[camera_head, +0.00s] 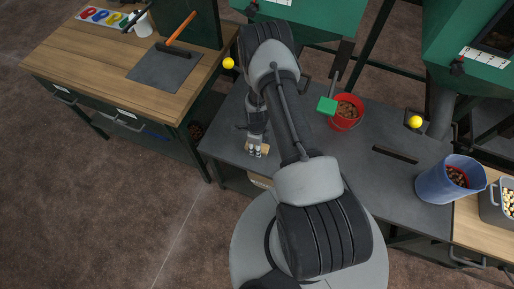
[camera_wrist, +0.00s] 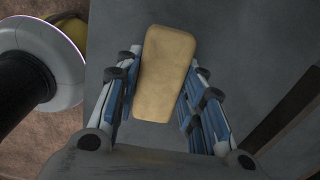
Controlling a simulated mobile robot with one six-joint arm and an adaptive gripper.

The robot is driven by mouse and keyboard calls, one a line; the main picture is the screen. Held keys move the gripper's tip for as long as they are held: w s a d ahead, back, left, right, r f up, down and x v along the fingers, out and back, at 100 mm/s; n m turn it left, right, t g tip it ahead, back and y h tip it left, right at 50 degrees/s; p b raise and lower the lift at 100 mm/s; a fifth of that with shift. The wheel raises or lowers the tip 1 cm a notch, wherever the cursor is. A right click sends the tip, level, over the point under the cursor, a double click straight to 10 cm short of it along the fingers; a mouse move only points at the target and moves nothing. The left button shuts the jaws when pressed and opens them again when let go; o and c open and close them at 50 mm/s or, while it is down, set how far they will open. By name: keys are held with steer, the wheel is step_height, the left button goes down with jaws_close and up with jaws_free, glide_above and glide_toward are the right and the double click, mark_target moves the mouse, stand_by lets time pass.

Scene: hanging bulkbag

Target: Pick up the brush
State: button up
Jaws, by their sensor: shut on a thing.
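A tan, round-cornered block (camera_wrist: 166,72) lies between my fingers in the wrist view. It looks like the back of the brush, but no bristles show. My gripper (camera_wrist: 160,95) is shut on it, with a finger against each long side. In the head view my gripper (camera_head: 255,151) points down at the left part of the dark grey table (camera_head: 225,140), with the tan block (camera_head: 264,149) partly showing beside the fingers. I cannot tell whether the block touches the table.
A red bucket (camera_head: 345,123) with brown bits and a blue bin (camera_head: 447,182) stand on the table to the right. A dark bar (camera_head: 395,154) lies between them. A wooden bench (camera_head: 95,60) at left holds an orange-handled tool (camera_head: 181,28). Green machines stand behind.

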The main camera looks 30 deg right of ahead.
steer(key=shift+r, duration=0.1)
step_height(320, 180, up, 20)
steer(key=p, duration=0.4)
steer(key=shift+p, duration=0.4)
